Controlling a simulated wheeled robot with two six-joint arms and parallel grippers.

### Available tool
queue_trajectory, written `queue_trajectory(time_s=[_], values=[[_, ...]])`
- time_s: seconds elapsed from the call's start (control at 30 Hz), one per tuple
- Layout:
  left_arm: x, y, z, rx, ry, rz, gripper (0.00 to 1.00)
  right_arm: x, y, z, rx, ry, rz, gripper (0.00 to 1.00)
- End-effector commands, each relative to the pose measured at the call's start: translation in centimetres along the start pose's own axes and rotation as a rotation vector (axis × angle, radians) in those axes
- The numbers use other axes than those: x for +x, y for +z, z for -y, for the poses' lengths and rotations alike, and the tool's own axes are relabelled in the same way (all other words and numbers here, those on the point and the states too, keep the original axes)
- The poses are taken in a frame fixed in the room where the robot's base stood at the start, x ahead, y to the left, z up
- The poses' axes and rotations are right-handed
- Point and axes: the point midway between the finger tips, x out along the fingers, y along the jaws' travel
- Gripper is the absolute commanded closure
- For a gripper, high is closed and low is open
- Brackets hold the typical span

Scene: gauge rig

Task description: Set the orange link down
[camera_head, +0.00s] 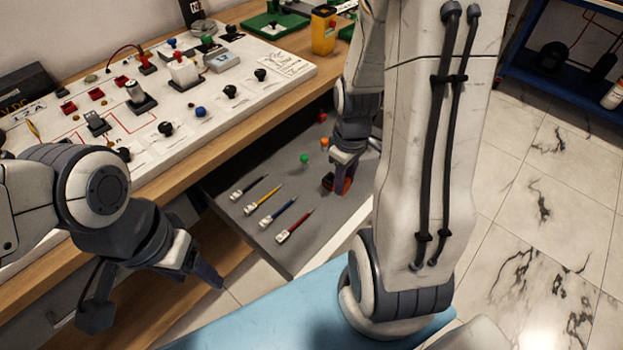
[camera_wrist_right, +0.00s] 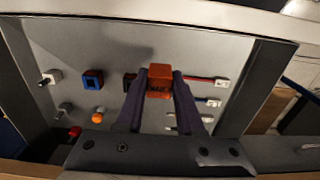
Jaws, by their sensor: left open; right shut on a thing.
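The orange link (camera_wrist_right: 160,77) is a small block with dark marks, held between the fingertips of my right gripper (camera_wrist_right: 159,84) in the right wrist view. In the head view my right gripper (camera_head: 343,168) reaches down into the open grey drawer (camera_head: 240,229), with the link (camera_head: 341,185) at its tips. I cannot tell whether the link touches the drawer floor. My left gripper (camera_head: 152,292) is open and empty, in front of the bench and left of the drawer.
The drawer holds several test leads (camera_head: 278,206), a green knob (camera_head: 304,158) and an orange knob (camera_head: 325,143). A blue link (camera_wrist_right: 93,79) and a dark piece (camera_wrist_right: 130,82) lie beside the held link. The white gauge board (camera_head: 215,113) stands on the bench above.

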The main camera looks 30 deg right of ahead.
Motion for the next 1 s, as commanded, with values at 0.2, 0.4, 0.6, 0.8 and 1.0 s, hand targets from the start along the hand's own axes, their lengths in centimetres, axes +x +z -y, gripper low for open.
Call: queue_trajectory(time_s=[0.2, 0.4, 0.6, 0.8, 1.0], values=[[0.2, 0.0, 0.0, 0.0, 0.0, 0.0, 0.38, 3.2, -5.2, -0.2, -0.005, -0.003, 0.004, 1.0], [0.1, 0.0, 0.0, 0.0, 0.0, 0.0, 0.38, 5.3, -8.8, -0.5, -0.001, -0.001, 0.002, 1.0], [0.2, 0.0, 0.0, 0.0, 0.0, 0.0, 0.38, 6.4, -10.0, -0.6, 0.001, -0.001, 0.002, 1.0], [0.4, 0.0, 0.0, 0.0, 0.0, 0.0, 0.38, 9.3, -9.9, -0.5, 0.002, -0.003, 0.003, 1.0], [0.4, 0.0, 0.0, 0.0, 0.0, 0.0, 0.38, 10.0, -9.9, -0.6, 0.002, 0.0, -0.001, 1.0]])
